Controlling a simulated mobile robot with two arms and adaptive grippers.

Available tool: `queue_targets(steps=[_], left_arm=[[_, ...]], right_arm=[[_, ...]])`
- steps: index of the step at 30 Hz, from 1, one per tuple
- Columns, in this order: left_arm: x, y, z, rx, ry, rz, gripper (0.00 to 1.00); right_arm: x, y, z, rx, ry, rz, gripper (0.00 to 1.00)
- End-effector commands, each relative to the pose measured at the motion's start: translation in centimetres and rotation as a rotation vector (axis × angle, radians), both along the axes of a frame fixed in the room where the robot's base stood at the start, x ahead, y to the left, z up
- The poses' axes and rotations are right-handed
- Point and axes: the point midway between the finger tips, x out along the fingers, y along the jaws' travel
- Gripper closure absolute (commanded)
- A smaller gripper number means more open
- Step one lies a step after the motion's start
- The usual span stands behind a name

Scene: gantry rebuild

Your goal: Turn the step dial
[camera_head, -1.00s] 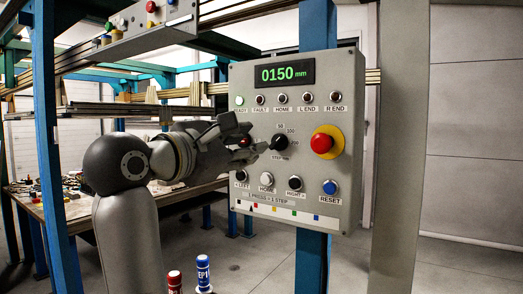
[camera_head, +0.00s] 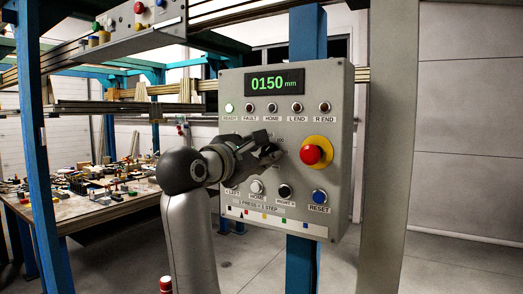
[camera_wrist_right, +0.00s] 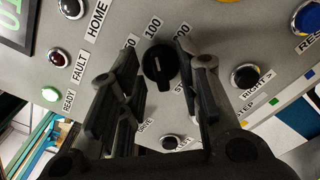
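The step dial (camera_wrist_right: 159,66) is a black round knob on the grey control panel, with a light mark on its edge toward the "100" label in the right wrist view. My right gripper (camera_wrist_right: 155,58) is open, its two dark fingers on either side of the dial with gaps showing; I see no contact. In the head view, my right gripper (camera_head: 268,151) is in front of the panel (camera_head: 338,105) and hides most of the dial. The green display (camera_head: 275,82) reads 0150 mm. My left gripper is not in view.
A red emergency button (camera_head: 311,154) on a yellow ring sits close to the right of the gripper. The green READY lamp (camera_head: 229,107) is lit.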

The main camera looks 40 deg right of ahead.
Motion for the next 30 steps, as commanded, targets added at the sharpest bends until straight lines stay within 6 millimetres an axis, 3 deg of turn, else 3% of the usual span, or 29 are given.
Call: queue_targets(steps=[4, 12, 23, 30], left_arm=[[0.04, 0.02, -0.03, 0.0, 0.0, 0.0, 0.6], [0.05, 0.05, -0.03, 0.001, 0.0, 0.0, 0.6], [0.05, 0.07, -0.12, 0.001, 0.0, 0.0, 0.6], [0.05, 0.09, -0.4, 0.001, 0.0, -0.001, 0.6]], right_arm=[[0.0, 0.01, -0.04, 0.0, 0.0, 0.0, 0.68], [-0.01, 0.04, -0.03, 0.0, 0.001, 0.0, 1.0], [0.01, 0.05, -0.08, -0.007, 0.03, 0.0, 1.0], [0.09, 0.13, -0.11, -0.043, 0.155, 0.002, 1.0]])
